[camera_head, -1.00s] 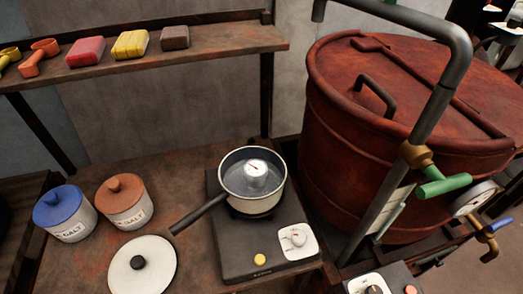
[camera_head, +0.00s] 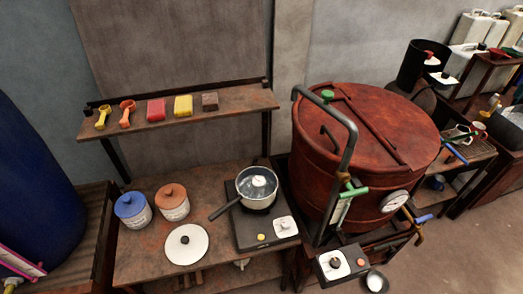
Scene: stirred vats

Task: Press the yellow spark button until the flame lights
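The yellow spark button (camera_head: 261,237) is a small round knob on the front of the dark burner (camera_head: 243,238). A white dial plate with a knob (camera_head: 284,224) sits to its right on the same burner. A pot (camera_head: 257,187) of clear liquid with a round gauge in it stands on the burner, its dark handle pointing left. No flame shows; the area under the pot is hidden. Neither of my grippers is in view.
A white lid (camera_head: 187,244) and two salt jars, blue-lidded (camera_head: 132,209) and orange-lidded (camera_head: 172,202), stand left of the burner. A shelf (camera_head: 236,101) holds scoops and blocks above. A large red vat (camera_head: 366,145) with a bent pipe stands right.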

